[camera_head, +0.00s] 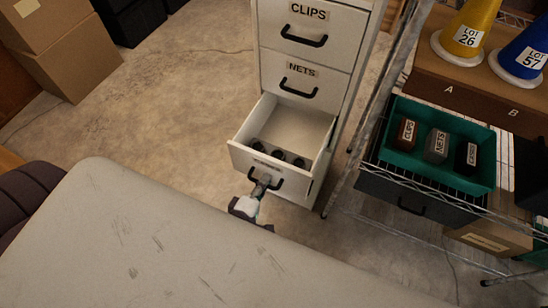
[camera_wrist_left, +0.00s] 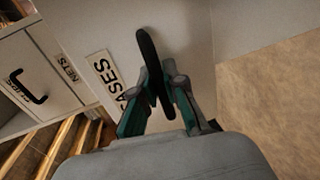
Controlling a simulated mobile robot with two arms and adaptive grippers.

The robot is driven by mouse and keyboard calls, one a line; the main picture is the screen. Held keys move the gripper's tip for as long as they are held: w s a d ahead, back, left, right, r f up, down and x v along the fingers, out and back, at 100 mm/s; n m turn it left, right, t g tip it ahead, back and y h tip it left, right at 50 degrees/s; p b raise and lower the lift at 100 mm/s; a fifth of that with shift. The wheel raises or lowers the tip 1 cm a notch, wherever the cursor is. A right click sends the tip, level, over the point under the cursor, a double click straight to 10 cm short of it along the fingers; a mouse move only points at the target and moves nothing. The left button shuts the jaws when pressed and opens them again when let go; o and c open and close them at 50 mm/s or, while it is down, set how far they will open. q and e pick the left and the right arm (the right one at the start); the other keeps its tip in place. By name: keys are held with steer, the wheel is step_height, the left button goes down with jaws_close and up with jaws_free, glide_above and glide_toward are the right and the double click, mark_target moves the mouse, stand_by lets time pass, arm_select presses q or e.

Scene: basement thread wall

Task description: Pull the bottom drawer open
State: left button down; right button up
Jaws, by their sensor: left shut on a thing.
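A white filing cabinet (camera_head: 330,75) stands at the top middle of the head view. Its bottom drawer (camera_head: 240,136) is pulled out, with several small dark round things (camera_head: 277,152) inside at the front. My left gripper (camera_head: 262,188) is shut on the black handle (camera_head: 280,182) of this drawer. In the left wrist view the gripper's fingers (camera_wrist_left: 160,98) close around the black handle (camera_wrist_left: 148,50), beside the label reading "ASES" (camera_wrist_left: 108,76); the label's start is hidden. My right gripper is in neither view.
The drawers labelled CLIPS (camera_head: 310,12) and NETS (camera_head: 299,70) are shut. A wire rack (camera_head: 376,110) with a teal tray (camera_head: 398,160) stands close on the right. A pale worn surface (camera_head: 150,250) fills the foreground. Floor left of the cabinet is clear up to cardboard boxes (camera_head: 75,60).

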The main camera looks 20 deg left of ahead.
arm_select(q)
steer(key=shift+f+v, duration=0.15)
steer(key=shift+v, duration=0.55)
steer(key=shift+f+v, duration=0.15)
steer(key=shift+v, duration=0.55)
steer(key=shift+s, duration=0.1)
steer(key=c, duration=1.2)
jaws_free()
steer(key=v, duration=1.2)
steer(key=shift+d, duration=0.1)
